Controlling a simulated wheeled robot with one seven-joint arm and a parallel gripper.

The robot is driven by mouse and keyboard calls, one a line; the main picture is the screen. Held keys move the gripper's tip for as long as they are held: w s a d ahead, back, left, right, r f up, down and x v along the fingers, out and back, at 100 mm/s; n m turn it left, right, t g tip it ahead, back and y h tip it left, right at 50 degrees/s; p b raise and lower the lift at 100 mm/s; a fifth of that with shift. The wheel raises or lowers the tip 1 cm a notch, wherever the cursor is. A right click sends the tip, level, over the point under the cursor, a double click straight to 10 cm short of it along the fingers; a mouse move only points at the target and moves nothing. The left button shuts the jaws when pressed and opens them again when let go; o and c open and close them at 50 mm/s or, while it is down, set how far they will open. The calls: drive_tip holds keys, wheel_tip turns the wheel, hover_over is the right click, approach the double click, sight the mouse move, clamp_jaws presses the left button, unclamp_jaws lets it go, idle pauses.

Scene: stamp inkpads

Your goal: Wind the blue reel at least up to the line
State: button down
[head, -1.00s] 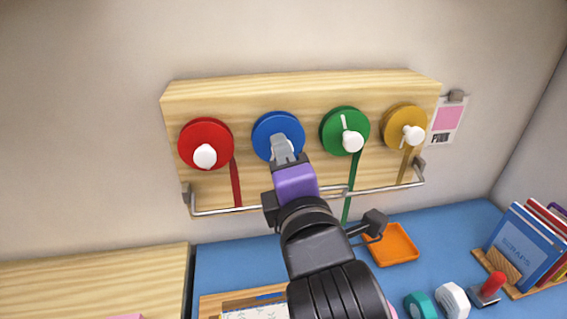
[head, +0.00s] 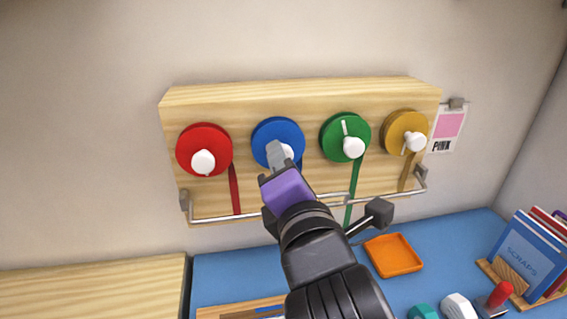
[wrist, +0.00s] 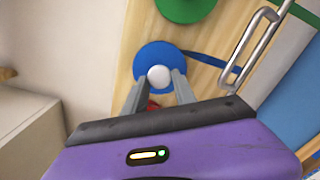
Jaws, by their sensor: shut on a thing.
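The blue reel (head: 275,130) is mounted on a wooden board, between the red and green reels. Its white knob (head: 289,151) shows beside my fingers, low on the reel face. My gripper (head: 282,155) is shut on this knob. In the wrist view, the knob (wrist: 159,76) sits between the two finger tips, with the blue disc (wrist: 152,53) around it. A blue ribbon (wrist: 211,64) runs from the reel towards the bar in that view. My arm hides the ribbon's lower part in the head view. I cannot make out the line.
A red reel (head: 203,140), a green reel (head: 338,127) and a yellow reel (head: 401,126) share the board (head: 240,105). A metal bar (head: 230,218) crosses below them. An orange tray (head: 393,256) and several stamps lie on the blue surface below.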

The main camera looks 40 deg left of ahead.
drive_tip(key=shift+f, duration=0.1)
drive_tip(key=c, duration=1)
unclamp_jaws()
drive_tip(key=b+v, duration=0.1)
drive_tip(key=v, duration=0.6)
drive_tip(key=shift+s+d, duration=0.25)
drive_tip(key=shift+d, duration=0.05)
